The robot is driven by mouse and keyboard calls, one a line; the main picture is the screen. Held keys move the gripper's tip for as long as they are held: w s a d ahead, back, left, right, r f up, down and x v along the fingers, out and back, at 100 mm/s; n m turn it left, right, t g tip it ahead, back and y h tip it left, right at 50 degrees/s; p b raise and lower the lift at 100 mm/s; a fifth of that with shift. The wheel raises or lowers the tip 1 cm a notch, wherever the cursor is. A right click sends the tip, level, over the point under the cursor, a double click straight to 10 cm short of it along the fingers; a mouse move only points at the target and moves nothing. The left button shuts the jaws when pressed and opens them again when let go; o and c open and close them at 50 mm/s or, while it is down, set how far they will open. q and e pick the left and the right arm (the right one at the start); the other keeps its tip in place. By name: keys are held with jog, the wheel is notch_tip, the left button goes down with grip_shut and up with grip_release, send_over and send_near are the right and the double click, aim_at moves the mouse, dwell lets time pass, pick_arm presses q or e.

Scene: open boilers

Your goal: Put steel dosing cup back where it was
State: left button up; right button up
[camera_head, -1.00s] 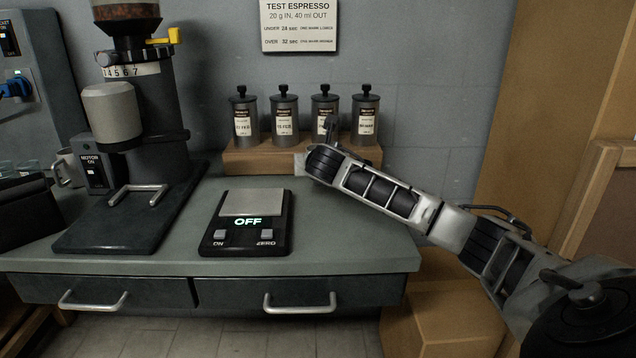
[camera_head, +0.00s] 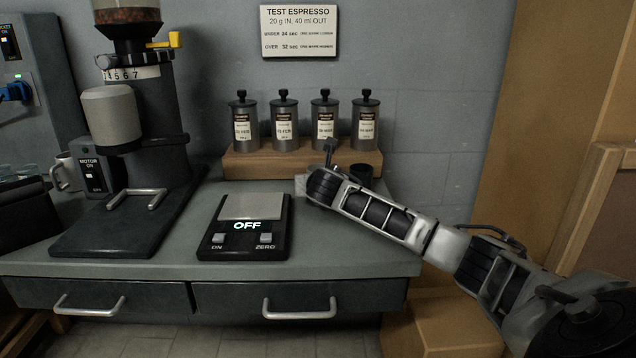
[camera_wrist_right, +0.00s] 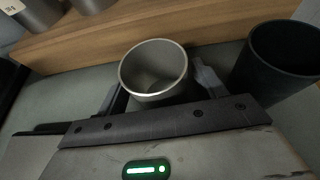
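The steel dosing cup (camera_wrist_right: 153,70) is a round, open-topped metal cup, upright in the right wrist view. It sits between the two fingers of my right gripper (camera_wrist_right: 160,88), which close on its sides; its lower part is hidden by the gripper body. In the head view, my right gripper (camera_head: 306,187) is low over the counter, right of the scale and in front of the wooden shelf. The cup is mostly hidden there by my wrist. I cannot tell whether its base touches the counter. My left gripper is not in view.
A dark cup (camera_wrist_right: 279,60) stands close to the right of the steel cup, and shows behind my arm (camera_head: 362,171). The wooden shelf (camera_head: 245,165) holds several canisters. The scale (camera_head: 243,240) reads OFF. The grinder (camera_head: 155,125) stands at left.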

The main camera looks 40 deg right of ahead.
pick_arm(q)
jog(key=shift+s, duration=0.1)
pick_arm(e)
jog(key=shift+r, duration=0.1)
jog(key=p+v, duration=0.2)
jog(key=v, duration=0.9)
jog(key=shift+r, duration=0.15)
jog(key=shift+s+a+r, duration=0.1)
jog(key=shift+s+a, duration=0.2)
jog(key=shift+s, duration=0.1)
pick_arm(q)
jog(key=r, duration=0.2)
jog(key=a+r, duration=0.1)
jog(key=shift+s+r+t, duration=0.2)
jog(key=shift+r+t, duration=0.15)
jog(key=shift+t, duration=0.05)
